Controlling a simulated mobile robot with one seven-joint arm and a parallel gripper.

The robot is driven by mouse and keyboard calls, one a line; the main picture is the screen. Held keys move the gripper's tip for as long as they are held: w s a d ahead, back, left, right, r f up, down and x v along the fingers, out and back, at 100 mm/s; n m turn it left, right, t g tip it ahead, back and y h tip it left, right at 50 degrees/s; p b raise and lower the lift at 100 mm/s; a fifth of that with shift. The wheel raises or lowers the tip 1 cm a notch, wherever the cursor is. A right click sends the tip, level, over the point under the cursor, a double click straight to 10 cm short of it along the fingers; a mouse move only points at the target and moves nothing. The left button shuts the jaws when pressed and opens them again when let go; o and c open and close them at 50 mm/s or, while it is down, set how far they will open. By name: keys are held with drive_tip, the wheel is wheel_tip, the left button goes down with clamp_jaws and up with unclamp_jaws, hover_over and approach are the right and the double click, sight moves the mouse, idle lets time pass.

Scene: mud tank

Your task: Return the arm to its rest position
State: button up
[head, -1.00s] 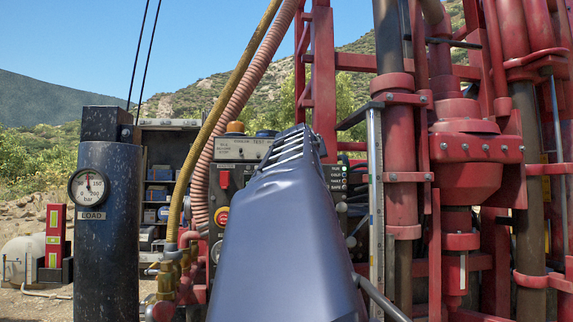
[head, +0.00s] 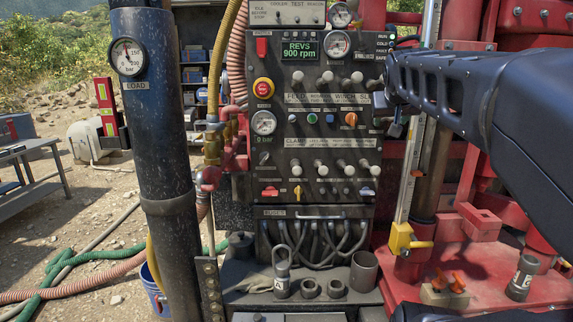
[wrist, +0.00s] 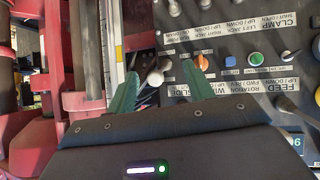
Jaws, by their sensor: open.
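My arm (head: 500,95) reaches in from the right in the head view, its far end beside the right edge of the control panel (head: 272,140). My gripper (wrist: 160,70) shows in the wrist view with two green fingers spread apart and nothing held. A white-tipped lever (wrist: 155,78) appears between the fingers; whether they touch it I cannot tell. An orange knob (wrist: 203,61) is close to the right fingertip. In the head view the fingers are mostly hidden by the arm.
Several levers and knobs crowd the panel, whose display (head: 300,50) reads 900 rpm. Red rig parts (head: 480,225) stand right of it. A dark column with a load gauge (head: 127,57) stands left. Green hose (head: 60,265) and a grey bench (head: 30,165) lie farther left.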

drive_tip(key=s+f+g+y, duration=0.1)
drive_tip(key=s+f+g, duration=0.1)
drive_tip(key=f, duration=0.4)
drive_tip(key=s+f+n+g, duration=0.1)
drive_tip(key=s+f+g, duration=0.1)
drive_tip(key=s+f, duration=0.2)
drive_tip(key=s+f+g+y, duration=0.1)
drive_tip(key=s+f+g, duration=0.1)
drive_tip(key=f, duration=0.8)
drive_tip(key=shift+s+d+f+y, duration=0.3)
drive_tip(key=shift+s+d, duration=0.1)
drive_tip(key=shift+s, duration=0.4)
